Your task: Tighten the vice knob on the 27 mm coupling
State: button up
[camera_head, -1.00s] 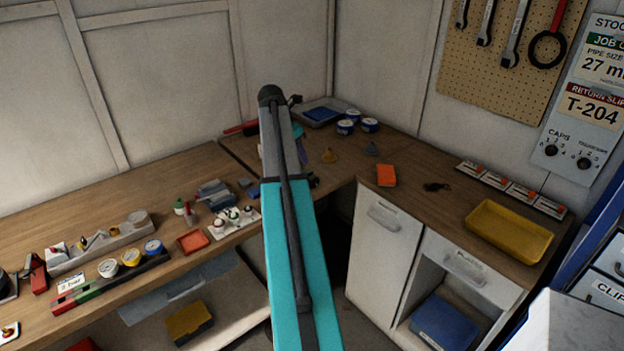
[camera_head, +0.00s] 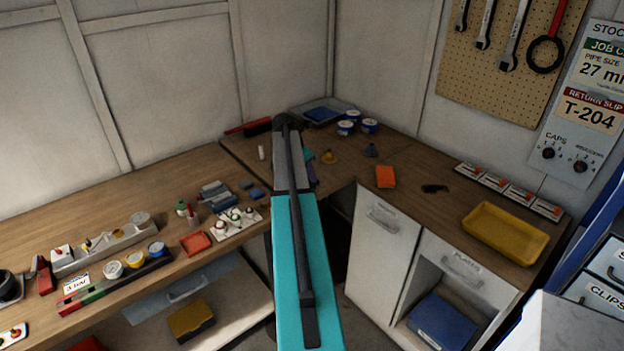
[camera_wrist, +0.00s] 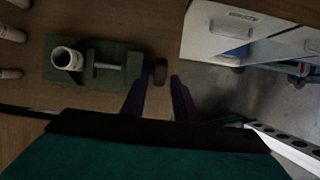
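In the wrist view a green vice (camera_wrist: 121,64) lies on the wooden bench. A pale, open-ended round coupling (camera_wrist: 67,59) stands upright at its left part, and a grey screw runs right to a dark knob (camera_wrist: 159,71). My gripper (camera_wrist: 164,78) has two dark purple fingers, which are apart. The knob shows between their tips, nearer the left finger; I cannot tell whether they touch. In the head view my own arm covers the vice, and the gripper is mostly hidden.
In the wrist view a white cabinet (camera_wrist: 226,27) stands right of the bench edge, with floor beyond. In the head view several blue-and-white tins (camera_head: 346,127), an orange block (camera_head: 385,176) and a yellow tray (camera_head: 505,233) are on the bench. A pegboard (camera_head: 500,60) holds wrenches.

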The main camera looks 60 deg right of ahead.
jog(key=shift+p+x, duration=0.7)
jog(key=shift+x, duration=1.6)
jog(key=c, duration=0.6)
jog(key=shift+a, duration=0.1)
grip_shut()
jog(key=shift+r, duration=0.1)
jog(key=shift+d, duration=0.25)
